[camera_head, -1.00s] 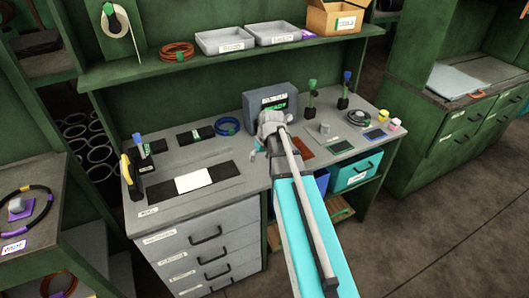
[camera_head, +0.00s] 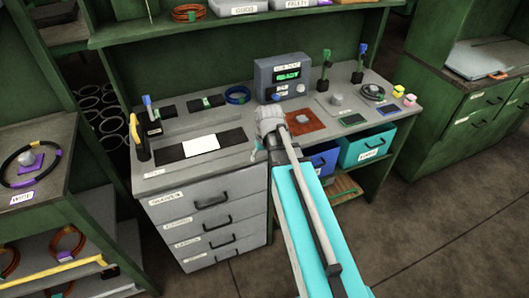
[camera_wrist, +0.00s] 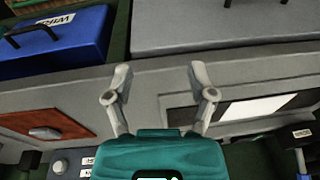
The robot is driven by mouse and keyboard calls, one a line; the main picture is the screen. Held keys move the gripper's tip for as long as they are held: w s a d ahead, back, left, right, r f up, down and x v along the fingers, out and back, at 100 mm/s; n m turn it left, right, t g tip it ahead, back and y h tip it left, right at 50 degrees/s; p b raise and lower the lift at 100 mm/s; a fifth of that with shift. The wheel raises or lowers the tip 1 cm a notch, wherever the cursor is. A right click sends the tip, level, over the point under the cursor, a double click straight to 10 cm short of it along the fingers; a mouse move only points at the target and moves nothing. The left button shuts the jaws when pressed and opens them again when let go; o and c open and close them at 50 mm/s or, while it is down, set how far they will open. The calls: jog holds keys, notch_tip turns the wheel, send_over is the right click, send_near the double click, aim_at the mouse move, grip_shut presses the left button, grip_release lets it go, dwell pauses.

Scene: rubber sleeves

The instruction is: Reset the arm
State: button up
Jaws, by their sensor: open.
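My gripper (camera_wrist: 160,78) is open in the wrist view, its two grey fingers apart with nothing between them. Behind the fingers are the grey bench edge and the floor-side fronts of the bench. In the head view my arm reaches forward to the grey workbench (camera_head: 225,160), and my wrist covers most of the gripper; only a small part shows at its left. The grey box with the green READY display (camera_head: 283,76) stands at the back of the bench, beyond my wrist.
A black-and-white strip (camera_head: 201,145) lies left of my wrist and a reddish-brown mat (camera_head: 304,122) right of it. Upright tools stand at both sides of the bench. A blue bin (camera_head: 322,158) and a teal bin (camera_head: 366,147) sit below. Open floor (camera_head: 450,220) lies at right.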

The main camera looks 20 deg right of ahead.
jog(key=shift+s+a+f, duration=0.15)
jog(key=shift+s, duration=0.1)
jog(key=s+a+r+g+h+p, duration=0.1)
jog(key=s+a+r+p, duration=0.4)
jog(key=s, duration=0.3)
jog(key=shift+a+r+p, duration=0.3)
jog(key=shift+a+p, duration=0.05)
jog(key=shift+a, duration=0.3)
